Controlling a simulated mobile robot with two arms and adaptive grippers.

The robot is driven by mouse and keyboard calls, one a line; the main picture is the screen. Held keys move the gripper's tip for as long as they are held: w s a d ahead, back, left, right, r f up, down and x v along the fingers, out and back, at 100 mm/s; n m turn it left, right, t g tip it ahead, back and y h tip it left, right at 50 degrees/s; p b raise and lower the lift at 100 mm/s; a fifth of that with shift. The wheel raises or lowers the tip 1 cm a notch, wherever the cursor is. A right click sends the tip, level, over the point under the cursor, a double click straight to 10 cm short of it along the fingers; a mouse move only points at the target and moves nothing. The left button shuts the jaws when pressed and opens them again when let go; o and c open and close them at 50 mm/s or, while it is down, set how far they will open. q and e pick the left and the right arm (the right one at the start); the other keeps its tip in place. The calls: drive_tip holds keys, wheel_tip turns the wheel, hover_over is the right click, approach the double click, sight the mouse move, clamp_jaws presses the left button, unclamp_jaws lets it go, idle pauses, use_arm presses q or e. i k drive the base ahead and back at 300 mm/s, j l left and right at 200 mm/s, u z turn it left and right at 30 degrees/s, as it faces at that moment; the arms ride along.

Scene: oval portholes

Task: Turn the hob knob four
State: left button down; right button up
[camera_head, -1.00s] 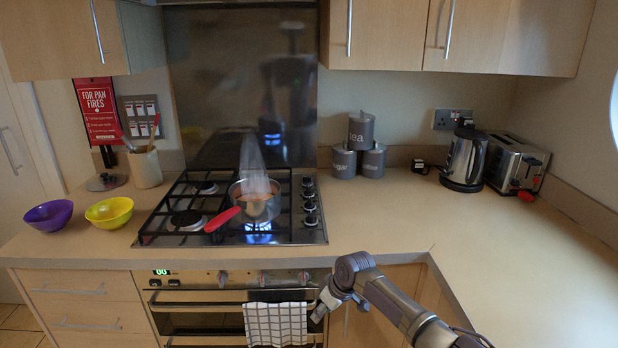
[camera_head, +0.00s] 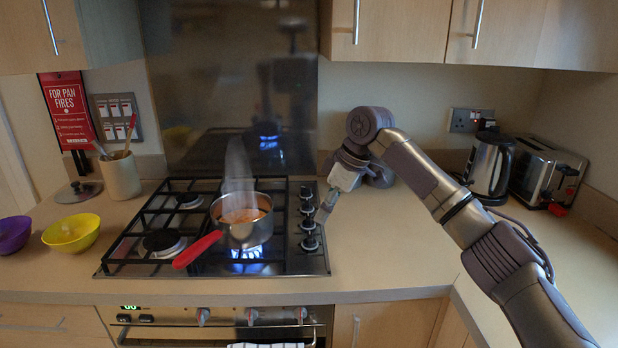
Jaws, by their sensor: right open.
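The gas hob (camera_head: 118,262) has a column of black knobs along its right edge. They run from the rear knob (camera_head: 306,193) to the front knob (camera_head: 310,243); I cannot read which is number four. My right gripper (camera_head: 325,210) is just right of the knobs, pointing down toward them. It is open and looks empty; its small fingertips are near the middle knobs, and I cannot tell whether they touch one. My left gripper is out of view.
A steaming saucepan (camera_head: 242,232) sits on a lit burner, its red handle (camera_head: 197,250) pointing front-left. A yellow bowl (camera_head: 72,234) and purple bowl (camera_head: 13,234) stand left. A kettle (camera_head: 489,168) and toaster (camera_head: 547,175) stand right. The front-right counter is clear.

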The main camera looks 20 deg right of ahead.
sight(306, 192)
drive_tip(key=i+l, duration=0.3)
drive_tip(key=i, duration=0.2)
drive_tip(key=i+l, duration=0.3)
drive_tip(key=i, duration=0.25)
